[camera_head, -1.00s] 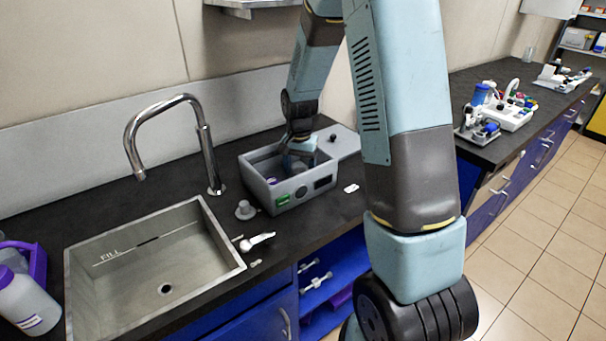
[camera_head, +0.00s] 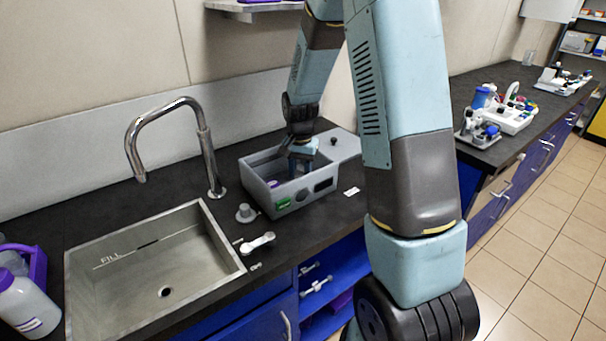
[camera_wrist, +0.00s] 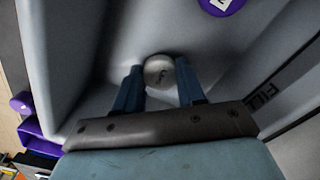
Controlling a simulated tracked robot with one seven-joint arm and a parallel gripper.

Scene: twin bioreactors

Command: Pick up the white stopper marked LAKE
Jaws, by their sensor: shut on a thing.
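A pale, white-looking round stopper (camera_wrist: 158,72) sits between the two blue fingers of my gripper (camera_wrist: 160,85) in the wrist view. A dark mark shows on its top, but I cannot read it. My gripper is shut on this stopper, inside a grey box (camera_wrist: 60,45). In the head view my gripper (camera_head: 301,160) reaches down into the grey box (camera_head: 296,194) on the counter. The stopper is hidden there by the box and my gripper.
A purple round piece with a white label (camera_wrist: 222,4) lies in the box near the stopper. The box walls stand close around my gripper. A sink (camera_head: 150,262) with a tall tap (camera_head: 205,150) is left of the box. A grey stopper-like piece (camera_head: 246,212) stands beside the box.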

